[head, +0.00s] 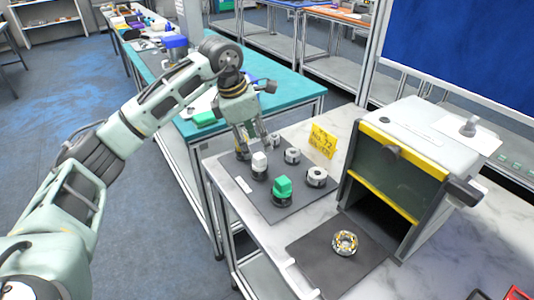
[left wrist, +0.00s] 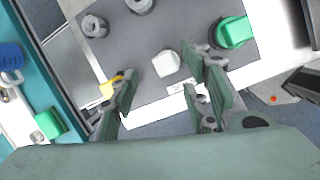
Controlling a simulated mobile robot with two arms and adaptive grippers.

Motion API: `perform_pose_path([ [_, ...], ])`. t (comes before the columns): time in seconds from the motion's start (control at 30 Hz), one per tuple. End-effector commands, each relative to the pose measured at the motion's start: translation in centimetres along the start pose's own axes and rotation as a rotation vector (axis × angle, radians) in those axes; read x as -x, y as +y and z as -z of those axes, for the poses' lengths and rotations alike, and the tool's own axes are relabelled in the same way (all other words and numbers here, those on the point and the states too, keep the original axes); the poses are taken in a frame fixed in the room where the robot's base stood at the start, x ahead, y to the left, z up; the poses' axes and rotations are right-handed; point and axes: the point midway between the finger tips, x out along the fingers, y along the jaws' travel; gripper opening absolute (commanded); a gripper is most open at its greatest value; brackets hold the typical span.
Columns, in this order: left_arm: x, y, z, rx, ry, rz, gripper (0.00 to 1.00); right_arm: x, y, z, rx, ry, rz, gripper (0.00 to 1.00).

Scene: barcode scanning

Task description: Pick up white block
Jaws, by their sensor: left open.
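The white block (head: 259,159) stands on a round dark holder on the dark mat (head: 300,203) in the head view. It also shows in the left wrist view (left wrist: 166,64), ahead of and between the two finger pairs. My left gripper (head: 254,148) points down just above and behind the block in the head view. Its fingers are spread and hold nothing. Whether the fingertips are level with the block I cannot tell. My right gripper is not in view.
A green block (head: 283,184) stands close by on the mat, near the right fingers in the wrist view. Grey round holders (head: 316,177) and a yellow sign (head: 323,141) are nearby. A box-shaped machine (head: 400,165) stands to the right. A yellow piece (left wrist: 109,86) is beside the left fingers.

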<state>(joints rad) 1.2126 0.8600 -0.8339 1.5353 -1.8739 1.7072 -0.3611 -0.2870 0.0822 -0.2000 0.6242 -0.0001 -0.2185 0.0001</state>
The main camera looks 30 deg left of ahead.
Motion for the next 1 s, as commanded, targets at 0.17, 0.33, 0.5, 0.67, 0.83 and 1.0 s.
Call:
perform_pose_path([
  [0.17, -0.9, 0.6, 0.9, 0.008, 0.035, -0.011, 0.43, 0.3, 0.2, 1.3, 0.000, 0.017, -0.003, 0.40],
  [0.33, -2.7, 0.4, 0.8, 0.007, 0.031, -0.009, 0.43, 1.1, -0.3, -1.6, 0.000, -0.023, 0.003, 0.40],
  [0.5, -5.2, -0.1, 0.5, 0.005, 0.031, -0.008, 0.43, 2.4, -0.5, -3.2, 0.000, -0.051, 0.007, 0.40],
  [0.67, -7.1, 0.0, 0.6, 0.006, 0.029, -0.010, 0.43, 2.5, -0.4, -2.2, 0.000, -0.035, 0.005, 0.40],
  [0.83, -7.4, 0.0, 0.6, 0.005, 0.028, -0.012, 0.43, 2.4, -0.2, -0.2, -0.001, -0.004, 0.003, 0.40],
  [1.0, -7.4, 0.0, 0.6, 0.005, 0.028, -0.012, 0.36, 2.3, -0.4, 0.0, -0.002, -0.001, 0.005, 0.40],
])
